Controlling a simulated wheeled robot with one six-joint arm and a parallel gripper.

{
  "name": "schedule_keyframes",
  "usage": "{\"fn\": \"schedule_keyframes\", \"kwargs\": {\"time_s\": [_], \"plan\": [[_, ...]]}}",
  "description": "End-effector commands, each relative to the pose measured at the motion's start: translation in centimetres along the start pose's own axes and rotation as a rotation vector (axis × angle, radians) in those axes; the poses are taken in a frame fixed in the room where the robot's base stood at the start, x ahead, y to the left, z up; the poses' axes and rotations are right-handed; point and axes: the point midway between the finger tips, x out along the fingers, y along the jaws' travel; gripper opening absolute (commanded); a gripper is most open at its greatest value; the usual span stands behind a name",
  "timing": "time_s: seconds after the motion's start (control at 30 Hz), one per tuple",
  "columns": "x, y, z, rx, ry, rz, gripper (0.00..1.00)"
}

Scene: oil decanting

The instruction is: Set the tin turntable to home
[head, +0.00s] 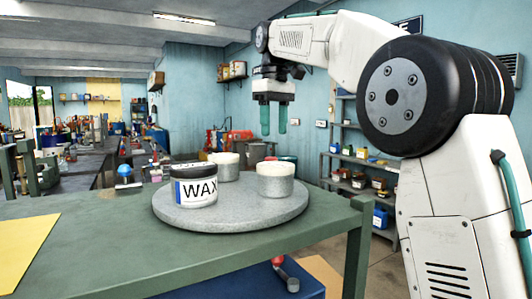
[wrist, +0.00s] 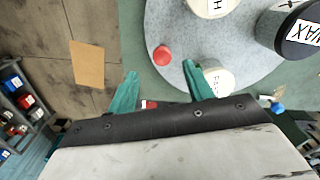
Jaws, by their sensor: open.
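The tin turntable (head: 240,217) is a round grey speckled disc on the green table, and it also shows in the wrist view (wrist: 175,20). It bears a black-lidded WAX tin (head: 194,187) at front left, a pale tin (head: 224,166) at the back and another pale tin (head: 275,180) at right. In the wrist view a red knob (wrist: 162,55) sits near the disc's edge; I cannot make it out on the disc in the head view. My gripper (head: 274,124) is open and empty above the disc's back right side, its green fingers (wrist: 160,76) pointing down.
A blue ball on a pale base (head: 124,171) stands left of the turntable. A yellow sheet (head: 25,248) lies at the table's left. The green table's (head: 110,215) right edge is close to the disc. Shelves (head: 365,160) stand beyond, across open floor.

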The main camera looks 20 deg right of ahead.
Motion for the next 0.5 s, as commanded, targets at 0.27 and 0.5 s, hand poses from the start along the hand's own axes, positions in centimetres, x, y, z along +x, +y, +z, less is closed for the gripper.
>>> {"fn": "schedule_keyframes", "kwargs": {"time_s": [0.27, 0.5], "plan": [[2.6, -0.8, -0.9, -0.023, -0.004, -0.002, 0.51], [6.3, -0.8, -1.0, -0.023, -0.002, -0.001, 0.51]]}}
